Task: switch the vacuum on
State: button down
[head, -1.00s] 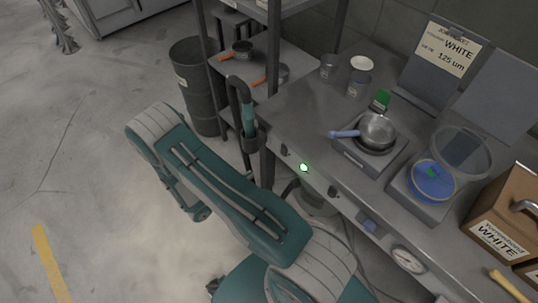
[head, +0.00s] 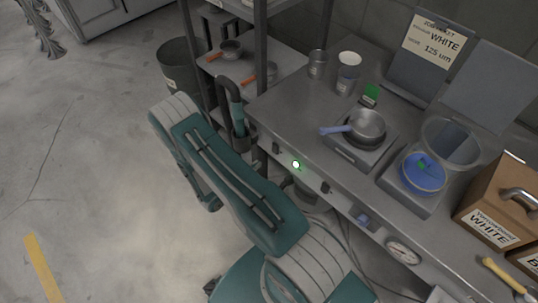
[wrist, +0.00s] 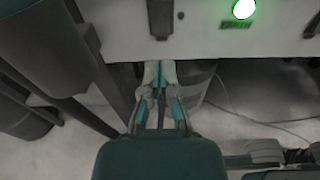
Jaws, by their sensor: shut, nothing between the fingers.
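In the wrist view my gripper (wrist: 160,72) is shut and empty. Its fingertips are close together just below a small black switch (wrist: 160,18) on the pale front panel of the bench. I cannot tell whether they touch the panel. The switch also shows in the head view (head: 276,148), left of a lit green lamp (head: 296,165). The lamp shows at the top right in the wrist view (wrist: 243,9), above a small dark label. A grey rounded canister (head: 307,194) stands under the bench, partly hidden; I cannot tell whether it is the vacuum. My arm hides my gripper in the head view.
A second black switch (head: 326,188) sits right of the lamp. The bench (head: 285,105) carries a pan (head: 367,125), a blue dish (head: 424,172) and a wooden box (head: 492,205). A holder with a teal handle (head: 236,110) hangs by the bench leg. Cables lie below.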

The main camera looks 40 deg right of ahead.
jog(key=d, duration=0.6)
jog(key=shift+w+d+f, duration=0.25)
jog(key=shift+d+f, duration=0.1)
jog(key=shift+f, duration=0.05)
jog(key=shift+d+f, duration=0.1)
jog(key=shift+d, duration=0.1)
jog(key=s+a+f, duration=0.1)
jog(key=a, duration=1.3)
jog(key=shift+f, duration=0.4)
jog(key=shift+d, duration=0.1)
